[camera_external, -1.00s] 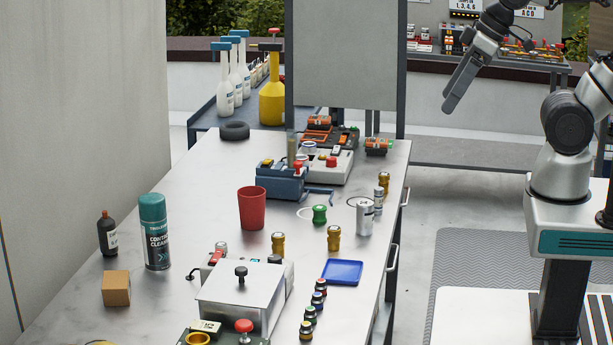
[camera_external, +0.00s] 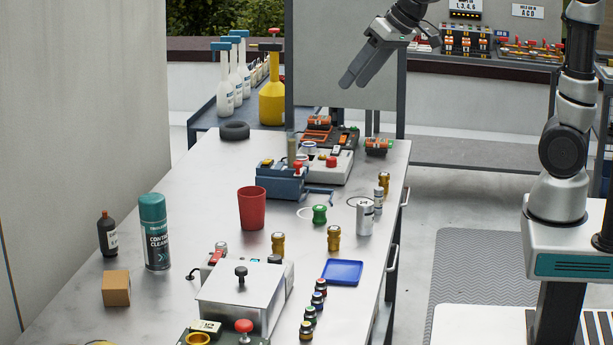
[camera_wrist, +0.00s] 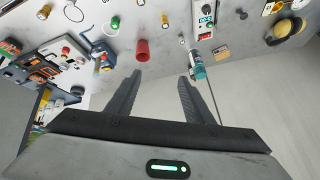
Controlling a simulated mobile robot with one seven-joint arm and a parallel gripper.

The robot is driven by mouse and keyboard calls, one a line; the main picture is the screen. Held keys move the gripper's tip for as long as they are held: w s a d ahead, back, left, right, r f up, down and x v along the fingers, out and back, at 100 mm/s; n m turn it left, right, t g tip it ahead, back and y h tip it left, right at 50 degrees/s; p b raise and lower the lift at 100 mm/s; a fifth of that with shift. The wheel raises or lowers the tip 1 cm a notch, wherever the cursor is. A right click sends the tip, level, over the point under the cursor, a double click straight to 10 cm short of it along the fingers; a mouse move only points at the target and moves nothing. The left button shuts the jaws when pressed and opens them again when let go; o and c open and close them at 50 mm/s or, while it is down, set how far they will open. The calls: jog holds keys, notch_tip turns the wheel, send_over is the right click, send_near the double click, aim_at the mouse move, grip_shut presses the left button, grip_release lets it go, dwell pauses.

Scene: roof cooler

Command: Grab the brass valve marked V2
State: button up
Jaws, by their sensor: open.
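Three brass-coloured valves stand on the metal workbench (camera_external: 180,220). One (camera_external: 278,243) is in front of the red cup, one (camera_external: 334,238) is behind the blue tray, and one (camera_external: 384,183) is near the right edge. Their markings are too small to read, so I cannot tell which is V2. Brass pieces also show near the top of the wrist view (camera_wrist: 165,20). My gripper (camera_external: 353,83) is open and empty, high above the far end of the bench. Its spread fingers also show in the wrist view (camera_wrist: 160,78).
A red cup (camera_external: 252,208), a green valve (camera_external: 319,214) and a silver can (camera_external: 364,218) stand near the brass valves. A blue tray (camera_external: 342,272) and a metal box (camera_external: 240,295) are in front. A grey panel (camera_external: 340,50) rises behind the bench.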

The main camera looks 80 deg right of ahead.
jog(key=s+d+f+g+h, duration=0.1)
jog(key=d+f, duration=0.5)
jog(key=d, duration=0.4)
jog(key=s+d+f+m+g, duration=0.1)
jog(key=d+f, duration=0.4)
jog(key=d, duration=0.4)
jog(key=s+d+f+g+h, duration=0.1)
jog(key=d+f, duration=0.5)
jog(key=d, duration=0.4)
jog(key=m, duration=0.1)
send_over(384, 174)
jog(key=s+a, duration=0.1)
jog(key=s, duration=0.1)
notch_tip(384, 174, down, 16)
jog(key=shift+p+x, duration=0.75)
jog(key=shift+x, duration=2.15)
jog(key=shift+a, duration=0.1)
grip_shut()
